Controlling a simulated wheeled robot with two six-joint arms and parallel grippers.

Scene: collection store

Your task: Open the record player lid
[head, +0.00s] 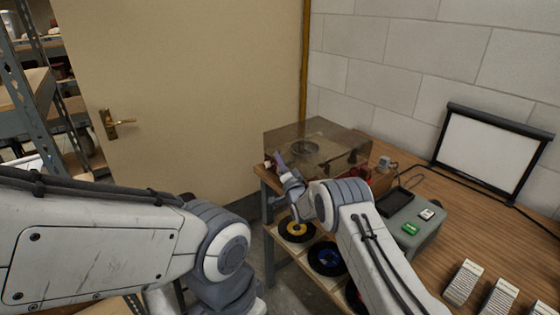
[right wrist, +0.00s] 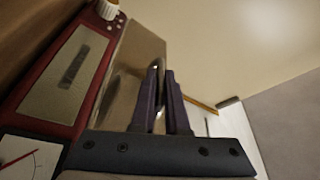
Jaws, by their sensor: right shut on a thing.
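The record player has a tinted, see-through lid (head: 318,138) and stands on the far end of the wooden table in the head view. The lid looks down over the turntable; I cannot tell whether it is slightly raised. My right gripper (head: 282,163) is at the lid's front left side. In the right wrist view the tinted lid (right wrist: 138,62) reaches to my right gripper's fingers (right wrist: 160,92), which are shut on it; the exact grip point is partly hidden. The player's red front (right wrist: 80,75) shows at left there. My left arm shows, but its gripper does not.
A grey box (head: 412,228) with small green and white items stands to the right of the player. A framed white screen (head: 488,148) leans near the block wall. Records (head: 326,258) lie on the lower shelf. A door (head: 190,90) is behind, and metal shelving is at far left.

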